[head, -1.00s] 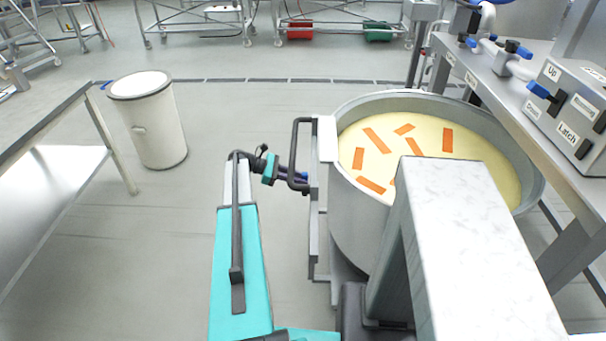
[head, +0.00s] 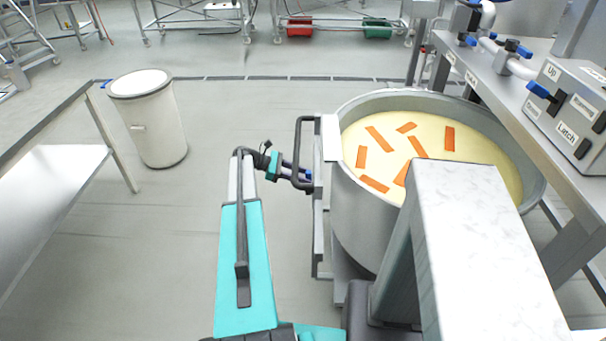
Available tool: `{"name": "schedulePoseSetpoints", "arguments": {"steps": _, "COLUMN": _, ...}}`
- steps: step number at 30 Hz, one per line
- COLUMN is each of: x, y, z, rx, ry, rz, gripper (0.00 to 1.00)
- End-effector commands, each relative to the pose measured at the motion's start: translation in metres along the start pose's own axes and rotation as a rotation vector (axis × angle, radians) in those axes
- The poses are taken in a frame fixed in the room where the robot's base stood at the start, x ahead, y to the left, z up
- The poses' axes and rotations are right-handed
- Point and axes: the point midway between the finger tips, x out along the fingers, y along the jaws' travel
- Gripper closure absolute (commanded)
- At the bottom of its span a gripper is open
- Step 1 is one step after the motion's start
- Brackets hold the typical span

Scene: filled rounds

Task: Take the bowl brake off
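A large grey metal bowl (head: 365,225) stands right of centre, full of a pale yellow mass with several orange strips on top. A dark looped handle (head: 298,150) is fixed to a light plate on the bowl's left side. My gripper (head: 300,176) is at this handle's lower part, its dark blue fingers pointing right. I cannot tell whether the fingers close on the handle or only lie beside it. No part is clearly recognisable as the brake. The lower bowl and its base are partly hidden by my own column and arm.
A control box (head: 570,105) with labelled switches stands on a grey bench (head: 500,88) at the right, close to the bowl. A white bin (head: 150,125) stands at the left, near a metal table (head: 62,165). The floor between bin and bowl is clear.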

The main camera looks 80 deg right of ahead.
Motion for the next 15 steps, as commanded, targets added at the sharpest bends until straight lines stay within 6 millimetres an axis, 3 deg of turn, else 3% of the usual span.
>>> {"name": "schedulePoseSetpoints", "arguments": {"steps": 8, "x": -0.006, "y": 0.000, "z": -0.002, "rx": -0.001, "ry": 0.002, "rz": 0.002, "gripper": 0.62}}
{"name": "schedulePoseSetpoints", "arguments": {"steps": 15, "x": -0.030, "y": 0.000, "z": -0.003, "rx": 0.000, "ry": 0.002, "rz": 0.003, "gripper": 0.62}}
